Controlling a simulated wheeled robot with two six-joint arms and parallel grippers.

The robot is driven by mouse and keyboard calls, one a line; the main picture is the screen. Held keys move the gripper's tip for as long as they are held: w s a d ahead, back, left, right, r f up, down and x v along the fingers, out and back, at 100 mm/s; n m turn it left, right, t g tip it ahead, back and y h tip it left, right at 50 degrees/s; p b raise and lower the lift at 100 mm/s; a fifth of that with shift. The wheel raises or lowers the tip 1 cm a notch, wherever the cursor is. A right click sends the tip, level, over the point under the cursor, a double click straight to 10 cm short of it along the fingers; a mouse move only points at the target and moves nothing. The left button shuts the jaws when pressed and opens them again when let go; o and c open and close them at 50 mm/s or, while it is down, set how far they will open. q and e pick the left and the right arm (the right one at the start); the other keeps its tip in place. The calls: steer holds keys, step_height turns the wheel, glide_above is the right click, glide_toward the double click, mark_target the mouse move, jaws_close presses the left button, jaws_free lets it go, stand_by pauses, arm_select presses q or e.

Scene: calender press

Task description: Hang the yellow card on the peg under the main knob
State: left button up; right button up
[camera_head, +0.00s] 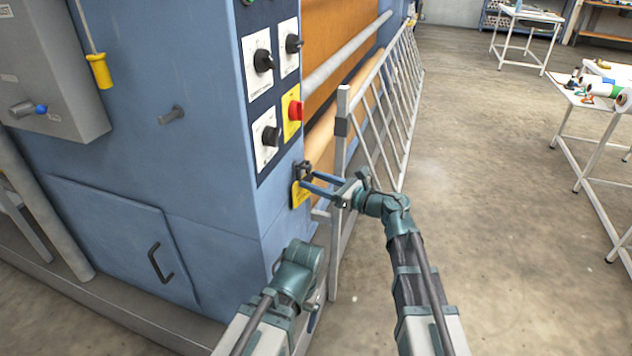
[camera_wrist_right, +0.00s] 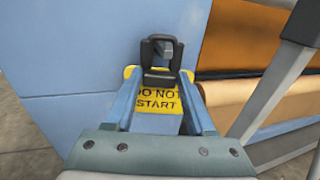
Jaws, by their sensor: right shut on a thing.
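The yellow card (camera_head: 300,194) is at the lower front corner of the blue machine, below the knob panel. In the right wrist view the card (camera_wrist_right: 157,108) reads "DO NOT START" and has a dark square loop (camera_wrist_right: 148,58) on top. A grey peg-like end (camera_wrist_right: 163,47) shows within the loop; I cannot tell how far it passes through. My right gripper (camera_head: 305,182) is shut on the card, with blue fingers (camera_wrist_right: 157,82) at both sides of its top. A red knob on a yellow plate (camera_head: 295,110) sits above. My left gripper (camera_head: 313,317) points down, mostly hidden.
Black knobs (camera_head: 264,60) share the panel. A grey railing (camera_head: 341,140) stands close beside my right gripper, with rollers (camera_head: 345,100) behind it. Open floor (camera_head: 490,200) lies to the right, before white tables (camera_head: 590,110).

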steer(key=o, duration=1.4)
steer(key=v, duration=1.3)
steer(key=shift+s+d, duration=0.2)
steer(key=shift+d, duration=0.15)
steer(key=x, duration=1.3)
steer(key=shift+w+a, duration=0.2)
steer(key=shift+a, duration=0.15)
steer(key=shift+d, duration=0.1)
